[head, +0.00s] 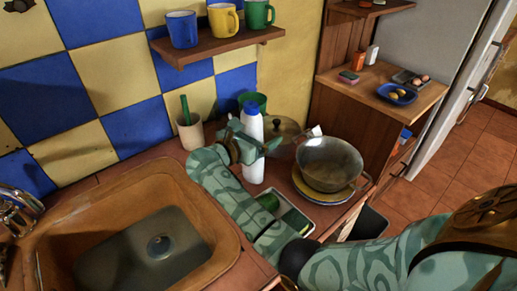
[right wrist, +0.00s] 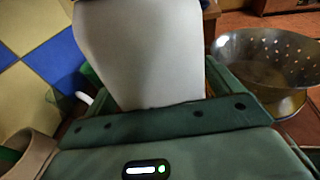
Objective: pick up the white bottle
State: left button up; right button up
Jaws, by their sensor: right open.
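In the right wrist view the white bottle (right wrist: 140,50) fills the upper middle, close in front of the palm. My right gripper (head: 258,146) is open at the bottle's upper half and hides part of it in the head view. In the right wrist view its green fingers show on either side of the bottle; I cannot tell whether they touch it. My left gripper is not in view.
A colander (head: 330,163) on a yellow plate stands right of the bottle, with a glass lid (head: 281,129) behind. A beige cup (head: 189,131) and a green cup (head: 262,101) are near. A tray (head: 304,228) lies in front; the sink (head: 225,215) is left. A mug shelf (head: 215,46) hangs above.

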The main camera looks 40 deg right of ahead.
jog(key=shift+s+a+r, duration=0.2)
jog(key=shift+a+r, duration=0.1)
jog(key=shift+a, duration=0.15)
jog(key=shift+c, duration=0.6)
jog(key=shift+a, duration=0.1)
jog(key=c, duration=0.6)
jog(key=shift+d+f, duration=0.1)
jog(key=shift+d, duration=0.1)
jog(key=c, duration=0.4)
